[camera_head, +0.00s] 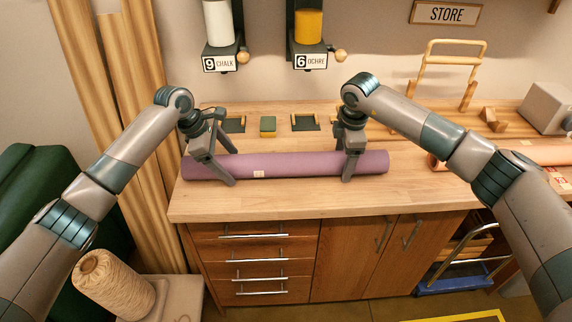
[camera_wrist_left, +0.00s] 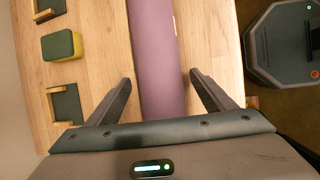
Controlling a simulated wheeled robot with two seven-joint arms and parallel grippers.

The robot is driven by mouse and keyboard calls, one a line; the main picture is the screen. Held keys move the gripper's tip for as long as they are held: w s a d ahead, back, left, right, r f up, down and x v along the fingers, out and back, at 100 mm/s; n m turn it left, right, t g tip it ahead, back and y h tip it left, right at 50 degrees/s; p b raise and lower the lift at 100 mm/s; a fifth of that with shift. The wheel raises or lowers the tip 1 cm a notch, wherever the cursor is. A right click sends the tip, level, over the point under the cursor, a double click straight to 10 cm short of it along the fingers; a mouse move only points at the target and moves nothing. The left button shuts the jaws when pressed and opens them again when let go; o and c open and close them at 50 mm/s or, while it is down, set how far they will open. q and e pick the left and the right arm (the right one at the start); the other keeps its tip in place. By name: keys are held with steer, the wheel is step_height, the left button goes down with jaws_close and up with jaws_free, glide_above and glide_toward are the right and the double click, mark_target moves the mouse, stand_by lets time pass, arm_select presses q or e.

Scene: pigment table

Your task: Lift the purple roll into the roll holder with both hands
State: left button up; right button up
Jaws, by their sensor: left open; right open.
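The purple roll (camera_head: 290,165) lies lengthwise along the front of the wooden workbench, with a small pale label near its middle. My left gripper (camera_head: 230,168) is open over the roll's left part. In the left wrist view the roll (camera_wrist_left: 166,45) passes between the two spread fingers (camera_wrist_left: 160,78), with gaps on both sides. My right gripper (camera_head: 350,165) is open at the roll's right part, one finger in front of it; its far finger is hard to see. Two dark brackets with wooden edges (camera_head: 234,125) (camera_head: 305,122) sit behind the roll; I cannot tell whether they are the roll holder.
A green and yellow block (camera_head: 268,126) sits between the brackets. A wooden rack (camera_head: 450,65) and an orange-pink roll (camera_head: 535,153) are at the right. Chalk (camera_head: 219,25) and ochre (camera_head: 308,28) dispensers hang on the wall above. Drawers (camera_head: 253,262) are below the bench.

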arm_select(q)
steer(key=c, duration=1.6)
arm_select(e)
steer(key=c, duration=1.6)
steer(key=shift+r, duration=0.1)
arm_select(q)
steer(key=shift+r, duration=0.15)
arm_select(e)
steer(key=shift+r, duration=0.1)
